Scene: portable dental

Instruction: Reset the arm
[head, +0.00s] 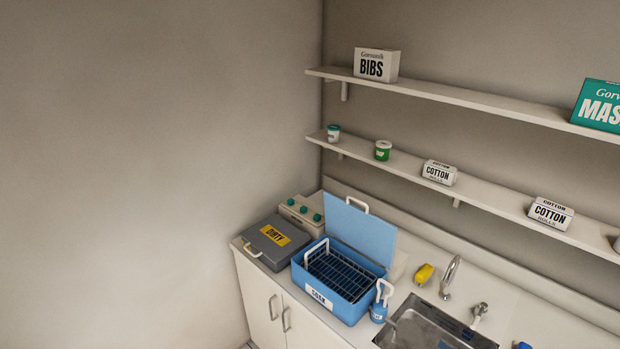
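Neither of my arms nor grippers shows in the head view. The view looks down at a corner counter (515,312) with a sink (425,325). An open blue tub (345,311) labelled SOAK stands on the counter, with its lid (360,231) raised behind it. A dark wire rack (340,273) sits inside the tub. A grey box (266,237) with a yellow DIRTY label stands to its left and looks closed.
Two wall shelves above hold a BIBS box (376,64), COTTON boxes (440,172) and small jars (383,150). Bare wall (150,170) fills the left.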

